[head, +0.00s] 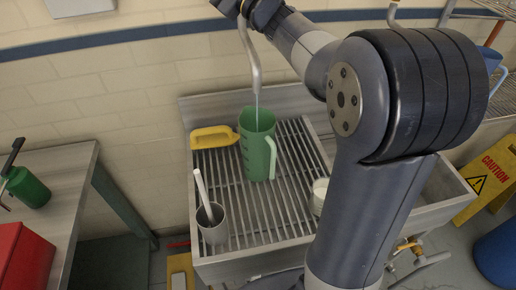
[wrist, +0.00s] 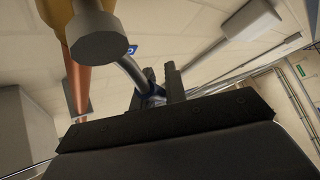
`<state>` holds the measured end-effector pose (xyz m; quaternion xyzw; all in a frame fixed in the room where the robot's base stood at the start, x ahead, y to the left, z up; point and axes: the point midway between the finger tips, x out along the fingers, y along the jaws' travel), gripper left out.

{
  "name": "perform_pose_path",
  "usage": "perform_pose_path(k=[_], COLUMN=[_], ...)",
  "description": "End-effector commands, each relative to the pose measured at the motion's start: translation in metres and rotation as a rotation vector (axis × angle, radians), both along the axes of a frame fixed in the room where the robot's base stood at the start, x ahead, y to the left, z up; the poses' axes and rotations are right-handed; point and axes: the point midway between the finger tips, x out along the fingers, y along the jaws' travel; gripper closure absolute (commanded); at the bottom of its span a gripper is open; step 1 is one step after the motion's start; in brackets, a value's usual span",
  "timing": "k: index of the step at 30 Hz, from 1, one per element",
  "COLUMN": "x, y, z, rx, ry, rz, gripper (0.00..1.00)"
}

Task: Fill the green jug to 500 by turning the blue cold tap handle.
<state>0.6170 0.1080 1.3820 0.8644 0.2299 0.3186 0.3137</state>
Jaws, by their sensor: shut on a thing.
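The green jug (head: 257,150) stands upright on the slatted rack of the metal sink, its handle toward the lower right. A grey tap spout (head: 250,55) hangs above it, and a thin stream of water (head: 257,101) runs from the spout into the jug. The marks on the jug are too small to read, and the water level is not clear. My gripper (wrist: 160,90) is shut on the blue cold tap handle (wrist: 156,101), which shows between the fingers in the wrist view. In the head view my gripper is at the top edge, and the handle is hidden.
A grey cup (head: 212,230) with a white stick is at the sink's front left, and a white container (head: 319,196) at right. A copper pipe (wrist: 76,80) runs near my gripper. A caution sign (head: 488,178) stands right.

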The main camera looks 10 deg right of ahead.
Motion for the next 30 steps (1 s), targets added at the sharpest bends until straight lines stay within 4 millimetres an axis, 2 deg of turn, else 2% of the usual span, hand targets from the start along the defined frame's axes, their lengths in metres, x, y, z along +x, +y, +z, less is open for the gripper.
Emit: perform_pose_path(k=[7, 16, 26, 30], x=[0.0, 0.0, 0.0, 0.0], y=[0.002, 0.016, 0.018, 0.019], z=[-0.001, -0.022, -0.028, -0.03], rx=[-0.041, -0.33, -0.364, -0.448], ry=[0.001, 0.003, 0.001, 0.003], rz=[-0.001, 0.001, 0.0, 0.0], gripper=[1.0, 1.0, 1.0, 1.0])
